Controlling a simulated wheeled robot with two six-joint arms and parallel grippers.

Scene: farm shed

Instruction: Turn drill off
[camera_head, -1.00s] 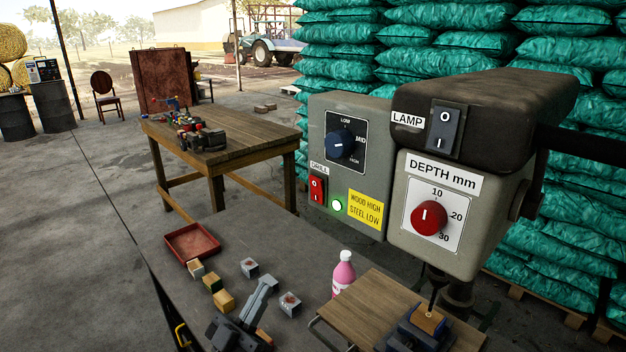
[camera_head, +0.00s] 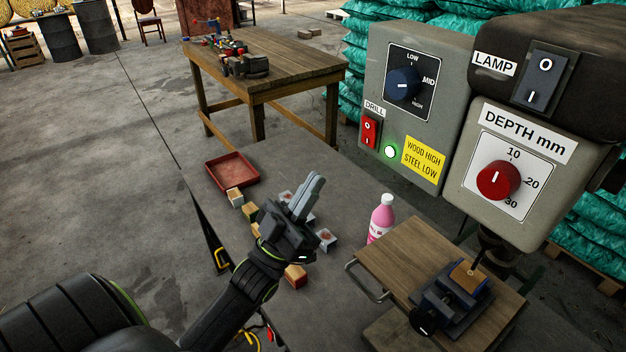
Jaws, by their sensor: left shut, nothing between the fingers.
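The drill press stands at the right, with a grey box (camera_head: 433,62) at its left side. On that box is the red rocker switch (camera_head: 370,132), marked O and I, under a DRILL label (camera_head: 375,107). A round light (camera_head: 390,152) beside it glows green. My left gripper (camera_head: 312,184) is shut and empty, pointing up above the grey bench, left of and lower than the switch, apart from it. Under the drill bit a wood block (camera_head: 468,273) sits in a vise (camera_head: 450,305). My right gripper is not in view.
A pink bottle (camera_head: 381,220) stands between my left gripper and the drill's wooden table (camera_head: 415,262). A red tray (camera_head: 232,171) and several small blocks (camera_head: 235,198) lie on the bench. Speed knob (camera_head: 404,84), depth knob (camera_head: 497,180) and lamp switch (camera_head: 543,80) are nearby.

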